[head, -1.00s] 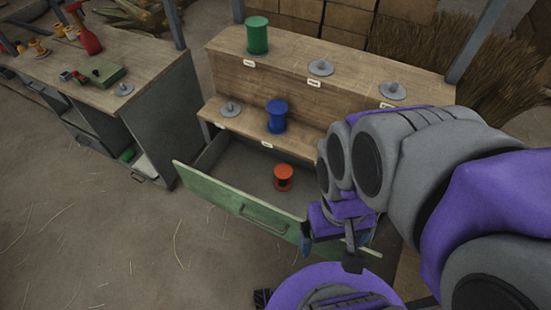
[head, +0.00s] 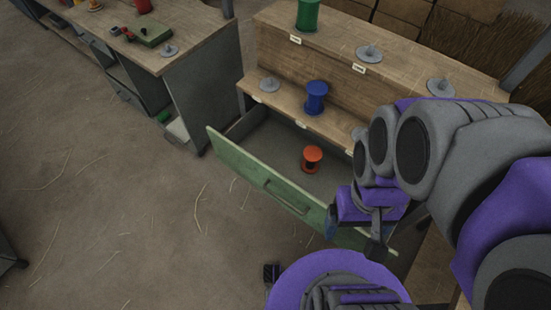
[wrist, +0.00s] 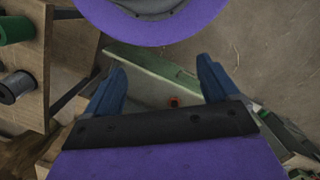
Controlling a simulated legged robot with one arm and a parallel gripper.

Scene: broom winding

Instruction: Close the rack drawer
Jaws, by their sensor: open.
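The rack drawer (head: 268,188) is pulled out below the rack's lower shelf, its green front with a bar handle (head: 287,198) facing the floor. A red-orange spool (head: 312,158) stands upright inside it. My gripper (head: 354,228) is at the right end of the drawer front and partly hides it. In the wrist view my gripper (wrist: 163,78) is open, its two blue fingers apart, with the green drawer front (wrist: 150,85) showing between and beyond them. I cannot tell whether a finger touches the front.
The wooden rack (head: 400,75) carries a blue spool (head: 316,98), a green spool (head: 308,14) and several grey spool holders. The floor (head: 130,200) before the drawer is clear.

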